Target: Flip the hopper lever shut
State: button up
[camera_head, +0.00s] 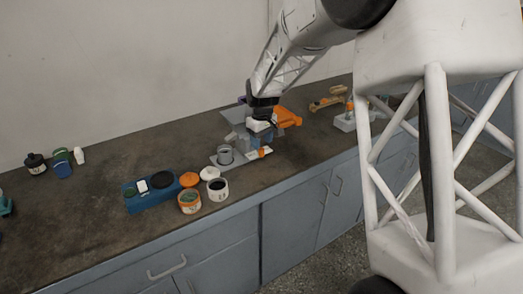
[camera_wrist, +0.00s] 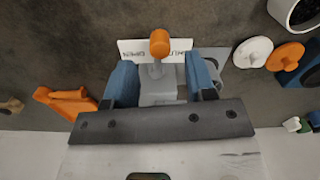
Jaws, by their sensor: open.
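The hopper lever shows in the wrist view as a short grey stem with an orange knob (camera_wrist: 160,42). The knob stands in front of a white label plate (camera_wrist: 134,49), near its middle. The label's lettering is upside down here; the left word looks like OPEN, and the right word is partly covered. My gripper (camera_wrist: 160,68) is open, with one blue finger on each side of the lever and visible gaps to the stem. In the head view my gripper (camera_head: 261,139) is over the grey shaker (camera_head: 229,158), hiding part of it. An orange knob (camera_head: 265,152) shows just below the fingers.
A grey cup (camera_head: 225,155) sits on the shaker's left side. Left of it are a white lid (camera_head: 210,173), an orange lid (camera_head: 189,180), two jars and a blue scale (camera_head: 153,196). An orange piece (camera_head: 288,117) lies behind my gripper. The counter's front edge is close.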

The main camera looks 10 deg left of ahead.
aim_at(261, 150)
jog(key=shift+f, duration=2.2)
jog(key=c, duration=0.9)
jog(key=shift+c, duration=0.2)
jog(key=shift+a, duration=0.15)
jog(key=shift+s+a+m, duration=0.25)
jog(key=shift+a+m, duration=0.1)
jog(key=shift+m, duration=0.6)
jog(key=shift+s+a+m, duration=0.2)
jog(key=shift+a+m, duration=0.15)
jog(key=shift+m, duration=0.6)
jog(key=o, duration=0.9)
jog(key=shift+o, duration=0.2)
jog(key=shift+r, duration=0.1)
